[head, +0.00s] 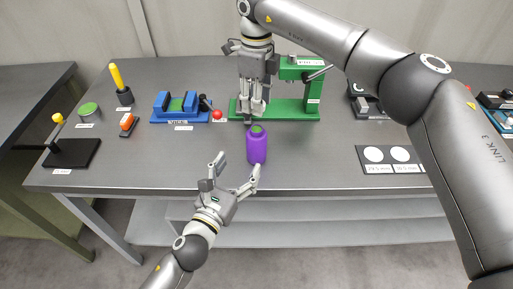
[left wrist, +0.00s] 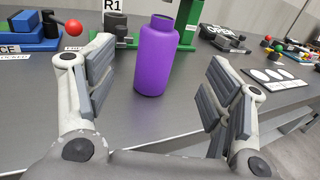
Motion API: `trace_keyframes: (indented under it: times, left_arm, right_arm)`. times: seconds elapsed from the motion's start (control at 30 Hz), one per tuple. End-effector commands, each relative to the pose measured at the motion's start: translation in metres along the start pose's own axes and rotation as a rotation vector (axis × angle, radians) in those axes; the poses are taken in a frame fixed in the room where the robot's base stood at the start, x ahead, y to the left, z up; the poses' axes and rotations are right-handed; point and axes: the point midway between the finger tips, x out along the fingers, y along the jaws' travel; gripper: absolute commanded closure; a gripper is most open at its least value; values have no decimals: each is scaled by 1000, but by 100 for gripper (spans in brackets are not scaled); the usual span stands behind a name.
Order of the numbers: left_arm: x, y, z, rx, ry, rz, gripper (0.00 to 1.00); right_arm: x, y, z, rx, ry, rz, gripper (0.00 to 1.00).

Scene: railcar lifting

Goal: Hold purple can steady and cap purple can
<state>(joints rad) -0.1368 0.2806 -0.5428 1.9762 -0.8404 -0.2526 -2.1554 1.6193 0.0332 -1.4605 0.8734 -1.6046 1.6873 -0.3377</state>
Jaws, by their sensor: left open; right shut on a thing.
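The purple can (head: 257,147) stands upright near the bench's front edge. Its top looks dark green in the head view. In the left wrist view the can (left wrist: 155,58) stands beyond and between my left fingers. My left gripper (head: 239,164) is open, in front and to the left of the can, and does not touch it. My right gripper (head: 254,112) points down just behind and above the can, in front of the green press. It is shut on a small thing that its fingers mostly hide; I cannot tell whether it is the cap.
The green press (head: 312,97) stands behind the can. A blue vise (head: 180,105) and a red ball (head: 217,115) are to the left. A panel with white discs (head: 391,158) lies to the right. The bench (head: 130,165) is clear around the can's left side.

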Motion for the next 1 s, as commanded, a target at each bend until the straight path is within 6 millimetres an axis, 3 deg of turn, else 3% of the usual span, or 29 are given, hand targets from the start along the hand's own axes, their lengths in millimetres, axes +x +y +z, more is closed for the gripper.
trace_keyframes:
  times: [0.23, 0.37, 0.8, 1.0]
  left_arm:
    - [3, 0, 0, -4, 0, 2, 26]
    - [15, 0, 0, -5, -1, 2, 26]
    - [95, 1, 1, -7, -1, 3, 26]
    - [115, 1, 0, -6, 1, 3, 26]
  right_arm:
    - [0, 0, 0, 0, 0, 0, 77]
    - [0, 0, 0, 0, 0, 0, 77]
    - [0, 0, 0, -1, 0, 0, 77]
    - [0, 0, 0, -1, 0, 0, 77]
